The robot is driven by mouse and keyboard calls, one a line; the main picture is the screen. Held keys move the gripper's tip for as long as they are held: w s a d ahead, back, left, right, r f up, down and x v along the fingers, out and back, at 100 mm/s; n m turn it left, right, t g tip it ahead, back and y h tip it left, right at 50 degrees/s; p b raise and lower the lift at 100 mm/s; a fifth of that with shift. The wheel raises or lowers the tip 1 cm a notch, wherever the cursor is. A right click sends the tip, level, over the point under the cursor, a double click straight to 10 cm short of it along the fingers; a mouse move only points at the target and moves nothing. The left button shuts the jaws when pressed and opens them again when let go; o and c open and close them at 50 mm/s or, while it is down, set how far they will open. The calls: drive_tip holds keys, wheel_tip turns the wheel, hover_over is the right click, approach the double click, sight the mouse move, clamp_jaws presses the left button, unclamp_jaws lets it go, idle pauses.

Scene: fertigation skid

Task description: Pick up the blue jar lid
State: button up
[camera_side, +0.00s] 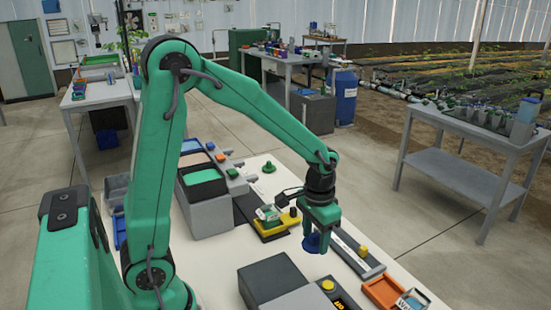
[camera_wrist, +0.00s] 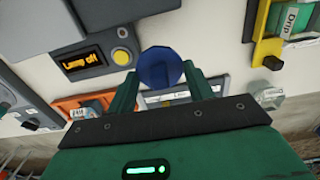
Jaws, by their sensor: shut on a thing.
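The blue jar lid (camera_wrist: 160,67) is a round dark blue disc between the two green fingers of my gripper (camera_wrist: 160,85) in the wrist view. In the side view the lid (camera_side: 312,242) sits at the lower end of my gripper (camera_side: 318,232), above the white table. My gripper is shut on the lid. The lid appears held clear of the table top, though the exact gap is hard to tell.
A grey box with a "Lamp off" display (camera_wrist: 83,54) and a yellow button (camera_wrist: 121,57) is near. An orange tray (camera_side: 384,291) lies at the table's right edge. A yellow holder (camera_side: 276,228) stands behind the gripper. A long grey rail (camera_side: 357,255) lies to the right.

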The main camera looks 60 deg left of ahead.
sight(316, 236)
drive_tip(key=shift+s+d+r, duration=0.15)
drive_tip(key=shift+d+r, duration=0.2)
drive_tip(key=shift+d, duration=0.15)
drive_tip(key=shift+s+d+r, duration=0.15)
drive_tip(key=shift+d+r, duration=0.15)
drive_tip(key=shift+d, duration=0.2)
drive_tip(key=shift+r, duration=1)
drive_tip(key=shift+a, duration=0.1)
drive_tip(key=shift+w+a, duration=0.2)
drive_tip(key=shift+a, duration=0.35)
drive_tip(key=a+n, duration=0.6)
drive_tip(key=a, duration=1.6)
drive_tip(key=shift+s, duration=0.4)
drive_tip(key=shift+d+f, duration=0.1)
drive_tip(key=shift+f, duration=0.05)
